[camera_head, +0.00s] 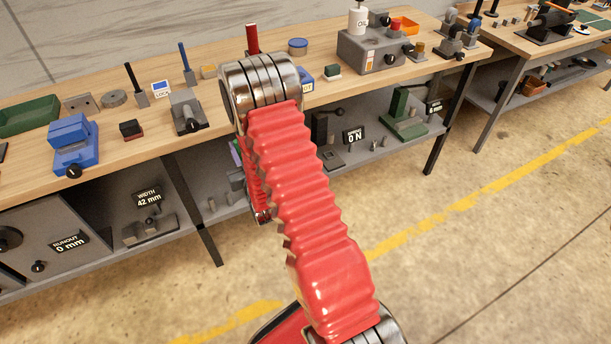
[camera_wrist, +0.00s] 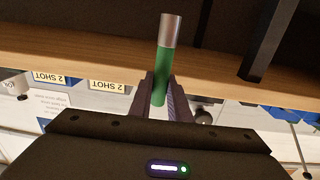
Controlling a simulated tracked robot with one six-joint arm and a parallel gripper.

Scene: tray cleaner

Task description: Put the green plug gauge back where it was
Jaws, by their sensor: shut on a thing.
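The green plug gauge (camera_wrist: 163,64) shows in the wrist view, with a green handle and a bare steel cylindrical end. My gripper (camera_wrist: 161,88) is shut on its green part, one dark finger on each side. The steel end points toward the top of the picture, past the wooden bench edge in the view. I cannot tell whether the gauge touches anything. In the head view my red arm covers the middle of the bench, and neither the gauge nor the fingers can be made out. The place where the gauge stood cannot be told.
The wooden bench (camera_head: 120,160) carries a blue vise (camera_head: 73,145), a green tray (camera_head: 28,116), a grey clamp fixture (camera_head: 186,112) and a grey machine (camera_head: 372,50). The lower shelf holds gauges and a green stand (camera_head: 404,115). Two "2 SHOT" labels (camera_wrist: 108,85) show in the wrist view. Floor at right is clear.

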